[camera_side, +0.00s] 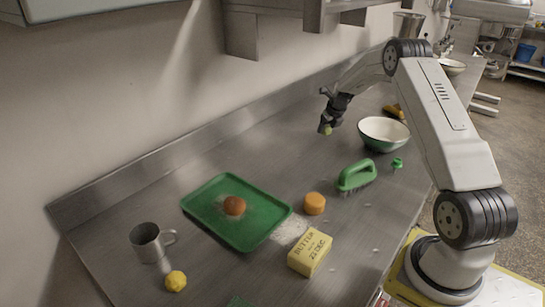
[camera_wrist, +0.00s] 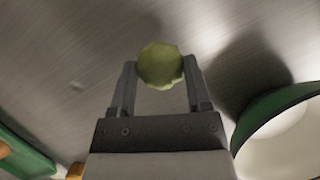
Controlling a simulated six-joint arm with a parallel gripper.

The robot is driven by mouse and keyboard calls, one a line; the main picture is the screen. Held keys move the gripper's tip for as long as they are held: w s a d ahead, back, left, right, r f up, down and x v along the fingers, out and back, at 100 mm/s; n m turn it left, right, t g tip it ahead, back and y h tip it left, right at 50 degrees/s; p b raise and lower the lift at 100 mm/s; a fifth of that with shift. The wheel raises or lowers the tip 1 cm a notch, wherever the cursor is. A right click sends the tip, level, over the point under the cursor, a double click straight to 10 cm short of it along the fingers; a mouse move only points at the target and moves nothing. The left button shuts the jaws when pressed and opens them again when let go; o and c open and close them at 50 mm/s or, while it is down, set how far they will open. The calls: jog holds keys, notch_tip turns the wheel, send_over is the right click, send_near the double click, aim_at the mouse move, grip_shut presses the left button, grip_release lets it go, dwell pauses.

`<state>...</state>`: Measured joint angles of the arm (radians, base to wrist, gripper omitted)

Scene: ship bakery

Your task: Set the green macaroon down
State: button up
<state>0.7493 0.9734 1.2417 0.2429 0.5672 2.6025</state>
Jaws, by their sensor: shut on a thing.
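My gripper (camera_side: 328,123) is shut on the green macaroon (camera_side: 327,130). In the side view the macaroon is small and partly hidden by the fingers, at the back of the counter, left of the green-and-white bowl. In the wrist view the gripper (camera_wrist: 160,80) points away from the camera and the round, yellow-green macaroon (camera_wrist: 160,64) sits between the two fingertips, with bare metal counter behind it. The macaroon looks held above the counter; the exact height is hard to tell.
The bowl (camera_side: 384,134) stands close by, right of the gripper. A green brush (camera_side: 356,176), orange round thing (camera_side: 314,204), butter block (camera_side: 310,253), green tray (camera_side: 207,217) with a brown bun (camera_side: 234,206), metal mug (camera_side: 147,242) and yellow lump (camera_side: 175,281) lie nearer. Bare counter lies between gripper and tray.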

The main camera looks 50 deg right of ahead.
aim_at(325, 134)
jog(key=shift+w+f, duration=0.1)
jog(key=shift+w+d+f, duration=0.1)
jog(key=shift+f, duration=1.6)
jog(key=shift+f, duration=0.15)
jog(key=o, duration=0.9)
jog(key=shift+v, duration=6.15)
jog(key=shift+w, duration=0.1)
